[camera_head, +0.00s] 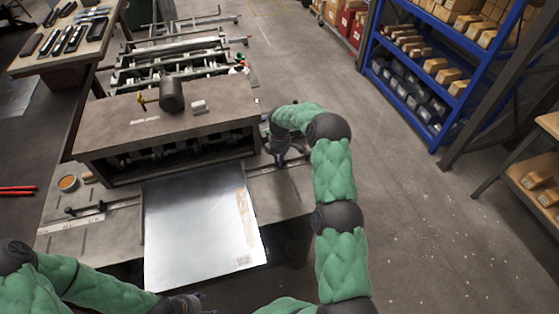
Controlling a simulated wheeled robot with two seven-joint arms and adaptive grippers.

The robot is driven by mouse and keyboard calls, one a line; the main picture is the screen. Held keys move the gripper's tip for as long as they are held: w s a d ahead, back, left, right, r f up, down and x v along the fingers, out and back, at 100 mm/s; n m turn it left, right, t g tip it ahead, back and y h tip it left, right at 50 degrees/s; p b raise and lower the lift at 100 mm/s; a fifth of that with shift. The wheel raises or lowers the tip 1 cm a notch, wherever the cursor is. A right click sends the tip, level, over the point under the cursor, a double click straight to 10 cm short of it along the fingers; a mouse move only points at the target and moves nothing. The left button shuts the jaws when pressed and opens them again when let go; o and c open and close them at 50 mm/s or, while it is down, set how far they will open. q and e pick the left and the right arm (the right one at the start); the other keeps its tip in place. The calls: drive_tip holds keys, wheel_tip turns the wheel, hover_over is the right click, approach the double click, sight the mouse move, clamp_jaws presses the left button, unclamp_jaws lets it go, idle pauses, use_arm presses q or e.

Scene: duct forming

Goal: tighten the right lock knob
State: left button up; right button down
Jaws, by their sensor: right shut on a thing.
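The right lock knob is at the right end of the machine's front rail, where my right gripper (280,157) covers it. That gripper points down and is shut on the knob, beside the right end of the machine body. The knob itself is hidden behind the fingers. A similar dark knob (69,210) shows at the left end of the rail. A shiny metal sheet (198,225) lies flat on the front bed. My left gripper (190,303) is at the bottom edge, just below the sheet's near edge. Its fingers are too cut off to judge.
A blue shelf (440,70) stands at the right. Open floor lies between it and my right arm.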

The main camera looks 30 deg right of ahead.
drive_tip(key=m+b, duration=0.2)
drive_tip(key=m, duration=0.1)
drive_tip(key=shift+w+d, duration=0.1)
drive_tip(key=m+b, duration=0.2)
drive_tip(key=m, duration=0.2)
drive_tip(key=shift+d+m, duration=0.15)
drive_tip(key=shift+m, duration=0.25)
drive_tip(key=m+b, duration=0.1)
drive_tip(key=m, duration=0.3)
drive_tip(key=shift+d+m, duration=0.1)
drive_tip(key=shift+m, duration=0.2)
drive_tip(key=shift+d+m+b, duration=0.1)
drive_tip(key=shift+m+b, duration=0.55)
drive_tip(key=shift+m, duration=1.55)
drive_tip(key=c, duration=1.2)
unclamp_jaws()
drive_tip(key=shift+r, duration=0.1)
